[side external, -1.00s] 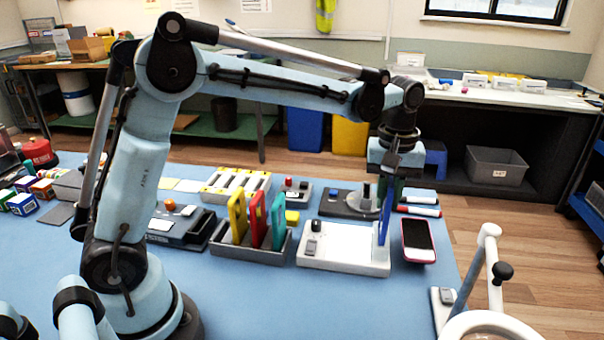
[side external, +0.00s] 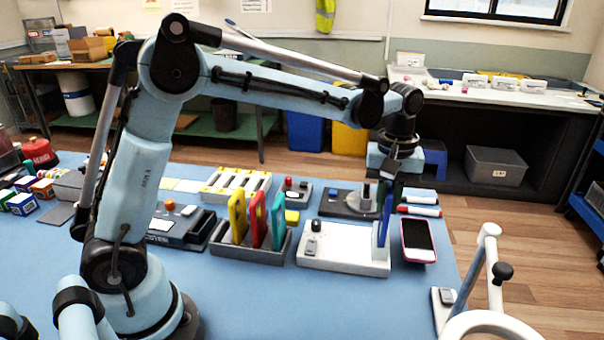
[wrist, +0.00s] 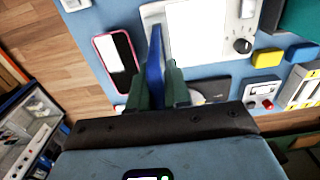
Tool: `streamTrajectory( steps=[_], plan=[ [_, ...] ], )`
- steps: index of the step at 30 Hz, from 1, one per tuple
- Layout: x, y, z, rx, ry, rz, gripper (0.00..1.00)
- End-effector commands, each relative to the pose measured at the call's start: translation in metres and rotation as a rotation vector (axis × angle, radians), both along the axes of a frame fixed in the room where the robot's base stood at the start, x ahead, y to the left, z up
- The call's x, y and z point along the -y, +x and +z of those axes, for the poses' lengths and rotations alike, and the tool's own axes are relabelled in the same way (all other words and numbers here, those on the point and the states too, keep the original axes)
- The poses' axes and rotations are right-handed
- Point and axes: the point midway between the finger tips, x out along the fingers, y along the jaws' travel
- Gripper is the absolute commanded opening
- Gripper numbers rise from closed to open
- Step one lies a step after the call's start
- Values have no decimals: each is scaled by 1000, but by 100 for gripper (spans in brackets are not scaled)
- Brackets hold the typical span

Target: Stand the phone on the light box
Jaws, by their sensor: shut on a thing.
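A blue phone (side external: 384,228) is upright, edge-on, at the right end of the white light box (side external: 345,242). My gripper (side external: 386,190) is above it and shut on its upper part. In the wrist view the blue phone (wrist: 154,62) is between the two dark green fingers of my gripper (wrist: 157,88), with the light box (wrist: 198,35) beyond it. The phone's lower edge is at the light box's surface or just over it; I cannot tell if they touch.
A pink-edged phone (side external: 418,241) lies flat just right of the light box. A grey rack (side external: 240,252) to the left holds yellow, red and green upright phones. Red-and-white markers (side external: 420,211) and a dark device (side external: 345,204) lie behind. A ring-lamp stand (side external: 490,262) is front right.

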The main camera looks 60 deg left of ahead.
Motion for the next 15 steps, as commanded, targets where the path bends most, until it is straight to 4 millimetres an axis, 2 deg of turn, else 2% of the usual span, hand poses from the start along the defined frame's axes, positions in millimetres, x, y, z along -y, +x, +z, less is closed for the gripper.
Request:
streamTrajectory(
  steps=[15],
  plan=[
    [0,0,-8,0,0,0,0]
  ],
)
